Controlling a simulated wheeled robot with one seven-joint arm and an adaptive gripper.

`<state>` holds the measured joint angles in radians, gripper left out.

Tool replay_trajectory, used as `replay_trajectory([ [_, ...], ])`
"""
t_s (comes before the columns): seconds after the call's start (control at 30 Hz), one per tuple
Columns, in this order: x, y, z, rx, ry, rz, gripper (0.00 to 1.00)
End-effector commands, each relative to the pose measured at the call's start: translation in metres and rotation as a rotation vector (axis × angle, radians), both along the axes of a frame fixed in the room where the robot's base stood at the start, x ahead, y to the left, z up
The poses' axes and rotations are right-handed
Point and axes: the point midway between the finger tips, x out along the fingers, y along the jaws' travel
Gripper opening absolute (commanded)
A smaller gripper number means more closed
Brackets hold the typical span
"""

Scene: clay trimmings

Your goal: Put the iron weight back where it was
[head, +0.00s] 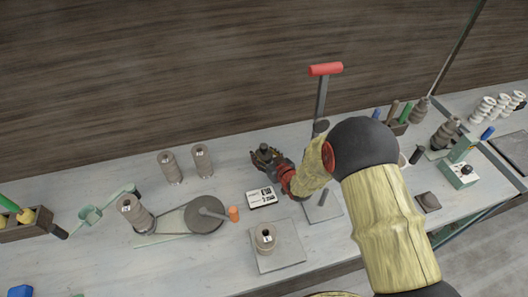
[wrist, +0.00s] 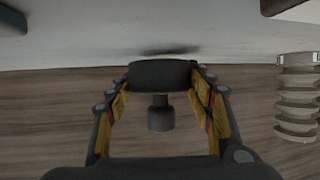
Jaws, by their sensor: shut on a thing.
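My gripper (head: 277,168) is over the middle of the bench, behind a small white card. It is shut on the iron weight (head: 264,154), a dark, squat piece that is small and partly covered by the fingers in the head view. In the wrist view the iron weight (wrist: 163,73) is a dark wide disc with a narrower neck and knob, held between the two fingers of my gripper (wrist: 160,82). A dark shadow lies on the pale bench just past it. The weight looks a little off the surface, but I cannot tell the exact gap.
The white card (head: 262,198) with black marks lies in front. Two grey-brown cylinders (head: 202,161) stand left. A disc with a crank (head: 204,214) and a cylinder on a square plate (head: 265,240) are nearer. A red-handled lever (head: 326,69) stands right. A ribbed piece (wrist: 297,97) shows in the wrist view.

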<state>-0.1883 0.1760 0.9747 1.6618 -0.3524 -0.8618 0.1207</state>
Motion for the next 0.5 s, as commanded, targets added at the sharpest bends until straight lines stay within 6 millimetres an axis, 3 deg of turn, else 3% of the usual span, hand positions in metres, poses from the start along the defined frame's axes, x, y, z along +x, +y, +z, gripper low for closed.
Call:
replay_trajectory([
  [0.5,0.0032,0.0006,-0.0016,0.004,-0.010,-0.001,0.00],
])
